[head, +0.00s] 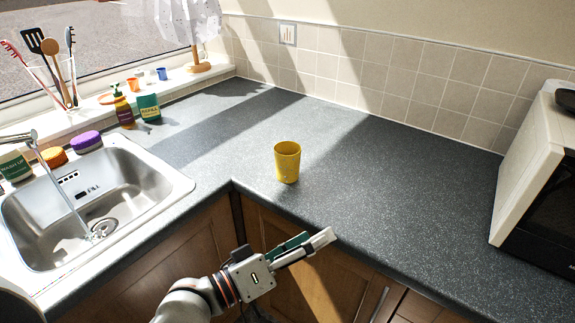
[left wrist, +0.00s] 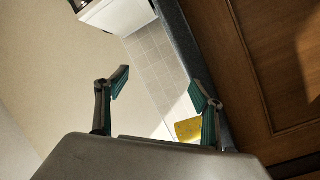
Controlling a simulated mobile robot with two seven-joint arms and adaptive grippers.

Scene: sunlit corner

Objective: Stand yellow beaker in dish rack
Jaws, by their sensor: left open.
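The yellow beaker (head: 287,163) stands upright on the grey worktop, close to the inner corner of its front edge. Part of it also shows in the left wrist view (left wrist: 187,130), partly hidden behind one finger. My left gripper (head: 312,245) is in front of the worktop edge, nearer to me than the beaker and apart from it. In the left wrist view its two green-padded fingers (left wrist: 160,90) are spread with nothing between them. No dish rack shows in either view. My right gripper is not in view.
A steel sink (head: 135,185) with a tap (head: 55,180) is at the left. Bottles, jars and a utensil holder (head: 62,80) line the window side. A microwave (head: 535,170) stands at the right. The worktop (head: 400,185) around the beaker is clear.

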